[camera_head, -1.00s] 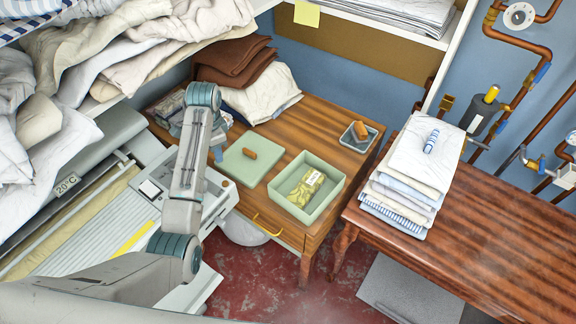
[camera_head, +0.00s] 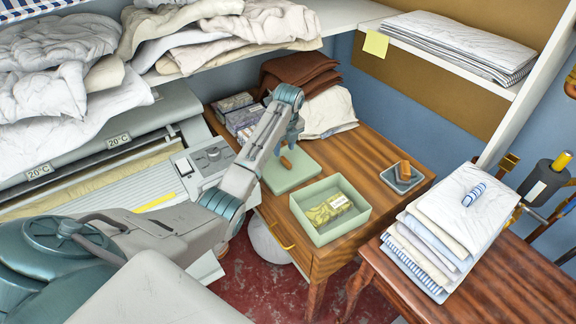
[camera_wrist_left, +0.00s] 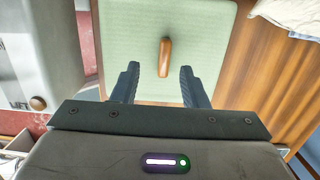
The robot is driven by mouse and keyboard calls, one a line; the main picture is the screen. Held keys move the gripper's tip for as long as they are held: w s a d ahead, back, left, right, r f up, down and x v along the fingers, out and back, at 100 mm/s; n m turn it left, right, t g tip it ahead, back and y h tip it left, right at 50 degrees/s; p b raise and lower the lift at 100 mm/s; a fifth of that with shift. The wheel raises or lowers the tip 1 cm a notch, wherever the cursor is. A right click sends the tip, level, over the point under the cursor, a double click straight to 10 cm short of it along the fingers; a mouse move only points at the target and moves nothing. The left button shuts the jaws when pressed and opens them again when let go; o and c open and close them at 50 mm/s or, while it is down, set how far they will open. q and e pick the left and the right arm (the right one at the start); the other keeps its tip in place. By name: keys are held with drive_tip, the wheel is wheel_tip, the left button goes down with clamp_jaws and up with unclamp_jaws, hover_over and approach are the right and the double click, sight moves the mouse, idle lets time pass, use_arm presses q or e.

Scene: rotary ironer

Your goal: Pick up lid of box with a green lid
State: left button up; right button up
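The green lid (camera_head: 302,172) lies flat on the wooden table, left of the open green box (camera_head: 358,218). It has a brown wooden handle (camera_head: 286,163) on top. In the left wrist view the lid (camera_wrist_left: 142,80) fills the upper middle. Its handle (camera_wrist_left: 164,57) stands upright in the picture, ahead of and between the fingertips. My left gripper (camera_wrist_left: 158,72) is open and empty, with a dark finger to each side. In the head view my left gripper (camera_head: 284,147) is above the lid near the handle. The box holds a yellow-green packet (camera_head: 330,208). My right gripper is not in view.
A small grey tray (camera_head: 402,179) with a brown piece stands right of the box. Brown cloths (camera_head: 298,76) and a white cloth (camera_head: 328,112) lie behind the lid. The ironer (camera_head: 150,170) is at left. Folded linen (camera_head: 440,230) is stacked on the right table.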

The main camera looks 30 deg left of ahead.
sight(286, 160)
use_arm(q)
drive_tip(key=shift+d+f, duration=0.2)
drive_tip(key=shift+f, duration=0.3)
drive_tip(key=f, duration=0.1)
drive_tip(key=f+p, duration=0.1)
drive_tip(key=f, duration=0.1)
drive_tip(key=f+p, duration=0.1)
drive_tip(key=shift+w+f, duration=0.25)
drive_tip(key=shift+f, duration=0.25)
clamp_jaws()
drive_tip(key=shift+r, duration=0.1)
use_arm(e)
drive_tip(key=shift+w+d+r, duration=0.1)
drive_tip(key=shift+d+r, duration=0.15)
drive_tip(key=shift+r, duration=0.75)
